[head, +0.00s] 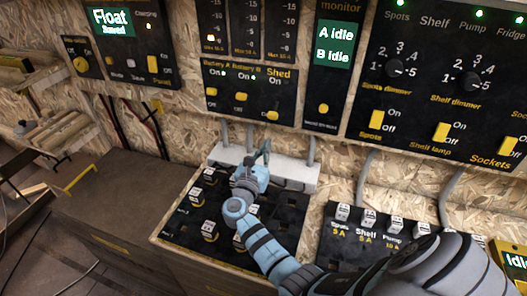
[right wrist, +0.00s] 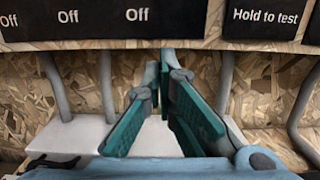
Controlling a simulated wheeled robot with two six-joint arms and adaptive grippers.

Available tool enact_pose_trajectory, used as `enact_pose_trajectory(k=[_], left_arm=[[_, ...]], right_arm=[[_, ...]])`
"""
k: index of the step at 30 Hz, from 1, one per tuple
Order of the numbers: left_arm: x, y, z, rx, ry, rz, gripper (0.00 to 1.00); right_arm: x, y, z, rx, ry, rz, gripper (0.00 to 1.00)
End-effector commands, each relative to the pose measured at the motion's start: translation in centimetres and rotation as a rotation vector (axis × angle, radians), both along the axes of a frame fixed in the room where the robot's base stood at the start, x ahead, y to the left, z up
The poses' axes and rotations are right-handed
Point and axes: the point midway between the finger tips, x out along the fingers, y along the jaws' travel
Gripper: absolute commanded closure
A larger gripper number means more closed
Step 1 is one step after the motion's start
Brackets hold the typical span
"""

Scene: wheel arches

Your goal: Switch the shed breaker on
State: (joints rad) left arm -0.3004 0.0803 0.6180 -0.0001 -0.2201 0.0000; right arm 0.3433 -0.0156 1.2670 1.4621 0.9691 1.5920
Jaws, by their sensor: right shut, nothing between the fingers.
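The shed breaker (head: 272,115) is the rightmost yellow lever on a small black panel (head: 225,104). It sits low, below the levers of battery A (head: 212,92) and battery B (head: 241,97). My right gripper (head: 266,147) is below this panel, in front of the wallboard, apart from the shed lever. In the right wrist view its teal fingers (right wrist: 162,70) come together at the tips, shut and empty, just under the panel's lower edge. The panel's rightmost "Off" label (right wrist: 138,13) is above and slightly left of them. The lever itself is out of that view. My left gripper is not in view.
A black monitor panel (head: 327,95) with a yellow hold-to-test lever stands right of the breaker panel. A pale trunking box (head: 295,175) and grey conduits (head: 310,148) lie below. A fuse board (head: 285,232) with several white-and-yellow fuses is under my arm.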

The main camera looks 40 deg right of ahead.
Motion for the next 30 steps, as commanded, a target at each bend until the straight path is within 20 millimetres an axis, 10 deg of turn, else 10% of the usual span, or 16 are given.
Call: enact_pose_trajectory(k=[8,15,30], left_arm=[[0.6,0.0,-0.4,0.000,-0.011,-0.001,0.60],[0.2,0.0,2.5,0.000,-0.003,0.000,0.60],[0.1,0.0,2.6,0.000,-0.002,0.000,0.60]], right_arm=[[3.4,-5.0,0.7,-0.002,0.000,-0.002,1.00],[2.4,-3.4,4.1,0.000,-0.001,0.002,1.00],[2.4,-3.0,4.3,0.005,0.004,0.004,1.00]])
